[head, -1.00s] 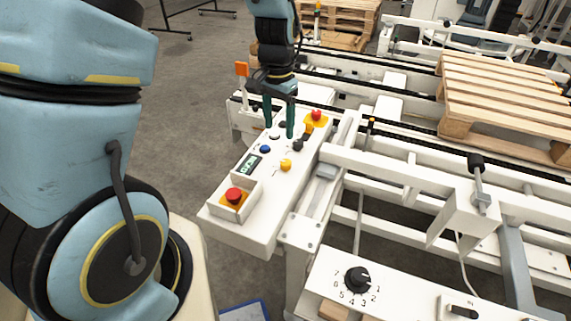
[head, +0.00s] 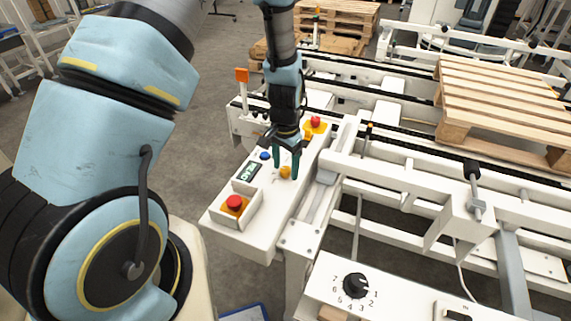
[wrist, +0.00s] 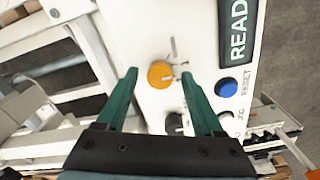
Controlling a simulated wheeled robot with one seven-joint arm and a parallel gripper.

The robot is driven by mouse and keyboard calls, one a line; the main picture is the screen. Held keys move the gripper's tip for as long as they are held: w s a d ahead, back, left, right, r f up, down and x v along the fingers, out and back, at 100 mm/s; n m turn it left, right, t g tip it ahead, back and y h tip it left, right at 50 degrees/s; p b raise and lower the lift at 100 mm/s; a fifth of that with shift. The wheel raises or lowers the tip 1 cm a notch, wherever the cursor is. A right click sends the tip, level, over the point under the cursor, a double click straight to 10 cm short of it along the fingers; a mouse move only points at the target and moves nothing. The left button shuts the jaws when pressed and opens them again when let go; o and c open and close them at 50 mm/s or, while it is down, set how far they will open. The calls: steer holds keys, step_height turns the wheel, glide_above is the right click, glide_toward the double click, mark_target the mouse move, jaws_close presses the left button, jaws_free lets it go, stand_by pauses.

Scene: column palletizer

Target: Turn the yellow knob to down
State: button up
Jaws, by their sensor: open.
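The yellow knob (head: 285,172) is on top of the white control panel (head: 251,229), near its right edge. In the wrist view the yellow knob (wrist: 160,74) is a round cap on the white panel face, with small dark marks beside it. My gripper (head: 286,177) is open above the panel, with its green fingers on either side of the yellow knob in the head view. In the wrist view my gripper (wrist: 160,72) has one fingertip left and one right of the knob, with gaps on both sides. Whether the fingertips are level with the knob is unclear.
A red button (head: 235,202) in a raised box, a display (head: 248,172) and a blue button (head: 265,156) sit near the knob. A dark knob (wrist: 174,122) lies close by. A red button (head: 315,122) is at the far end. White conveyor rails (head: 415,180) run on the right.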

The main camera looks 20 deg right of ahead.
steer(key=shift+f, duration=0.1)
jaws_close()
stand_by(0.6)
